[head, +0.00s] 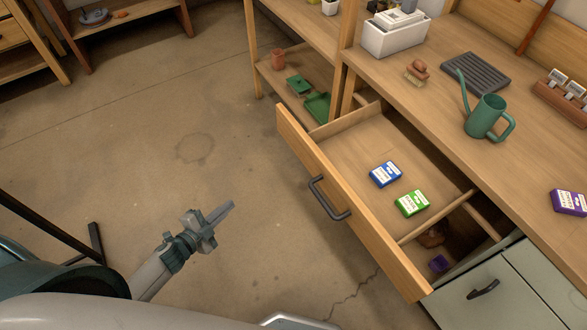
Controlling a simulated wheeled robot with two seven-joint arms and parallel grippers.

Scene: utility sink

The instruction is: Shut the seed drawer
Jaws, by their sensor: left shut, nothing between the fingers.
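The seed drawer (345,198) is a wooden drawer pulled well out from under the workbench, with a dark bar handle (328,200) on its front. Inside it lie a blue seed packet (385,174) and a green seed packet (412,203). A small purple item (439,264) lies in its near compartment, beyond a wooden divider. My left gripper (226,209) is shut and empty above the floor, left of the drawer front and apart from the handle. My right gripper is not in view.
The workbench top (440,115) holds a green watering can (486,117), a dark slotted tray (476,80), a white bin (394,38) and a purple packet (569,202). A grey-green cabinet (490,290) stands beside the drawer. The concrete floor (170,110) to the left is clear.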

